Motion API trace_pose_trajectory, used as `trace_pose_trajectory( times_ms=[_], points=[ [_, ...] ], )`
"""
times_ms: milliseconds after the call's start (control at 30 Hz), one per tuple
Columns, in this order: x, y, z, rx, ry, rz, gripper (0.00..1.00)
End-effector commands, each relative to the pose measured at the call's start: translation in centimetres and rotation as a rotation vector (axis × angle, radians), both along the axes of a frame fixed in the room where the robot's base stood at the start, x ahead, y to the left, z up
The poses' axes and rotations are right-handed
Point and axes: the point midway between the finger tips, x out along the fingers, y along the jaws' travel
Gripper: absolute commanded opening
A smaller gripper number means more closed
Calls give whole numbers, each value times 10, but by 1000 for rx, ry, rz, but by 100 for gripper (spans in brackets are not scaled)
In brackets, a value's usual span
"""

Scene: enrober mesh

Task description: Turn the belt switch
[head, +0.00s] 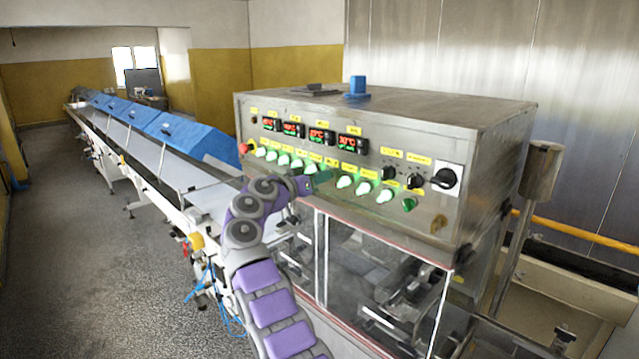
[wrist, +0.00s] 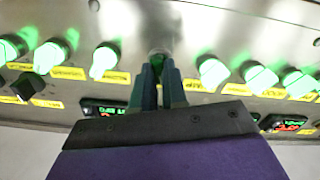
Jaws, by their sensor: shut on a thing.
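The steel control box (head: 470,115) carries a row of green-lit switches with yellow labels too small to read. My gripper (head: 320,180) is at the middle of this row in the head view. In the wrist view my gripper (wrist: 160,72) has its two fingers closed on a switch (wrist: 158,53) in the row. The fingers hide most of that switch, so its turn angle cannot be told. Lit switches stand on both sides of it, such as one to the left (wrist: 103,62) and one to the right (wrist: 211,73).
Red digital displays (head: 320,136) sit above the row. A red button (head: 245,148) is at the left end and a large black rotary switch (head: 444,178) at the right. A long conveyor (head: 150,160) with blue covers runs back left. Open floor lies left.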

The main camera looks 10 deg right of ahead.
Motion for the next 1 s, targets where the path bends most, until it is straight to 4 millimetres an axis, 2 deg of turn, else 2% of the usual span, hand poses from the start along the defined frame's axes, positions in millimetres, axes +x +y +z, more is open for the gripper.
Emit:
trace_pose_trajectory(
  times_ms=[400,1000],
  points=[
    [2,4,2,-122,161,8,0],
    [2,4,-1,-141,191,7,0]
  ],
)
